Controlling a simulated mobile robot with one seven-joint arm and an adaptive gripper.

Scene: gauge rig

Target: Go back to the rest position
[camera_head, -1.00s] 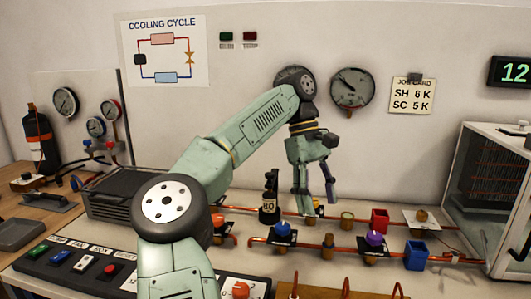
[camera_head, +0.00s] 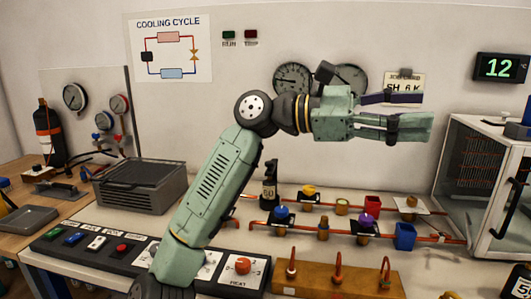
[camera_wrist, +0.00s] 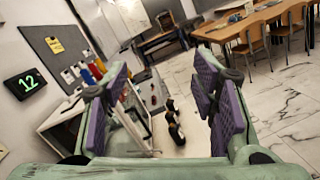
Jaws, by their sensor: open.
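My gripper (camera_head: 425,112) is raised above the bench in the head view, stretched out level and pointing right. It is open and empty. It stands in front of the wall and partly covers the job card (camera_head: 403,86) and the right-hand gauge (camera_head: 350,80). In the wrist view its two fingers with purple pads (camera_wrist: 165,110) stand apart with nothing between them. Beyond them the wrist view shows the room, with dark bottles (camera_wrist: 174,122) and the floor.
Below my gripper lies the copper pipe line with valves (camera_head: 323,228) and red and blue cups (camera_head: 405,236). A glass-fronted cabinet (camera_head: 485,180) stands at the right. A switch panel (camera_head: 110,245) lies at the front left. Wooden tables (camera_wrist: 255,25) stand farther off. The air around my gripper is free.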

